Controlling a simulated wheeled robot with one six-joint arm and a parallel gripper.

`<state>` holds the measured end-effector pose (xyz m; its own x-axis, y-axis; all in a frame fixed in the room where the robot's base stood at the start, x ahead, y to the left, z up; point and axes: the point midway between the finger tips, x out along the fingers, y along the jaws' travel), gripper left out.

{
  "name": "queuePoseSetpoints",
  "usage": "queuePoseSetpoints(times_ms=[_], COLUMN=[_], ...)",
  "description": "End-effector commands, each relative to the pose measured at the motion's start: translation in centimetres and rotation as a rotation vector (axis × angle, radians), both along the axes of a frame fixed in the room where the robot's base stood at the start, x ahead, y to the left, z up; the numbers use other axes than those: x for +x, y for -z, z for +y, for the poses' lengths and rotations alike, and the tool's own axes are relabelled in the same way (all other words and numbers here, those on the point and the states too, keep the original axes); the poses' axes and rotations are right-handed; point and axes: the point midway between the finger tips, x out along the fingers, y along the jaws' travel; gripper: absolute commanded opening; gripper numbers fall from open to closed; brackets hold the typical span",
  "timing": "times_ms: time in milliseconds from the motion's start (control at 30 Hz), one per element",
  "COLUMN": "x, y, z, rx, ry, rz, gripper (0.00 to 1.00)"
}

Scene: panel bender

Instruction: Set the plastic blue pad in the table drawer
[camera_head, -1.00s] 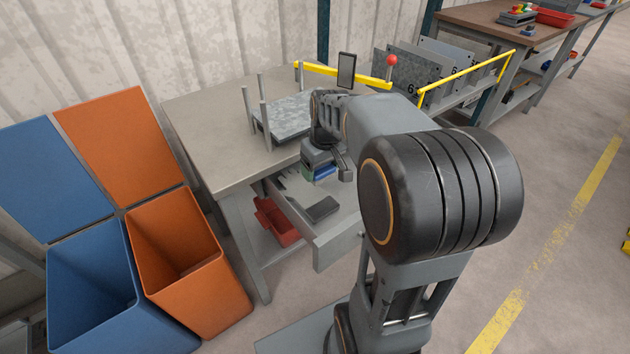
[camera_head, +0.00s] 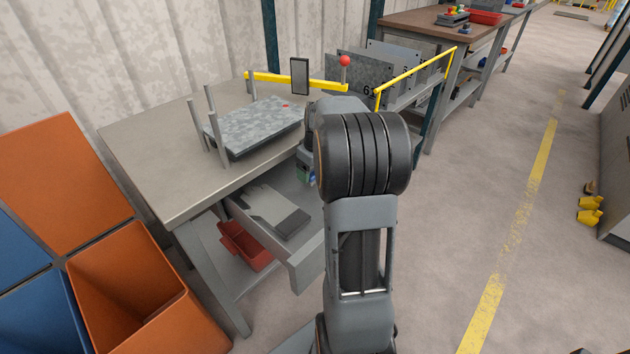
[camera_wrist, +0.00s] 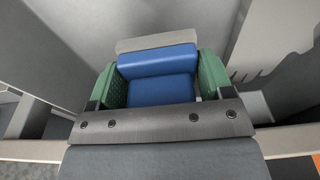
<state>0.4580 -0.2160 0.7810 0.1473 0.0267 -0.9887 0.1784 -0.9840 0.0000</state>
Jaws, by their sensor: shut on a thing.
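My gripper (camera_wrist: 160,82) is shut on the blue pad (camera_wrist: 158,60), which lies between its two green fingers in the wrist view. In the head view my arm hides most of the gripper (camera_head: 306,176); only a small bit shows by the table's front edge, right of the drawer's contents. The table drawer (camera_head: 306,266) is pulled out below the table top, its front panel facing the floor side. My arm covers its right part. The pad is held above a grey surface in the wrist view; I cannot tell its height over the drawer.
A red bin (camera_head: 244,246) is on the shelf below. The table (camera_head: 160,155) carries a grey plate (camera_head: 250,125) with upright posts. Orange and blue bins stand at left. Open floor (camera_head: 465,190) lies at right.

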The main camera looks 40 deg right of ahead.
Motion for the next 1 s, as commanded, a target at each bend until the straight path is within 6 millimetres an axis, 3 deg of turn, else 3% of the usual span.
queuePoseSetpoints(times_ms=[267,567,967,1000], x=[0.3,0.4,0.4,0.4], y=[1.1,4.5,5.0,4.9], z=[-0.8,-1.2,-1.2,-1.2], rx=[0.0,0.0,0.0,0.0], ry=[0.001,0.001,0.001,0.001], rz=[0.0,0.0,0.0,0.0], gripper=[0.48,0.48,0.48,0.77])
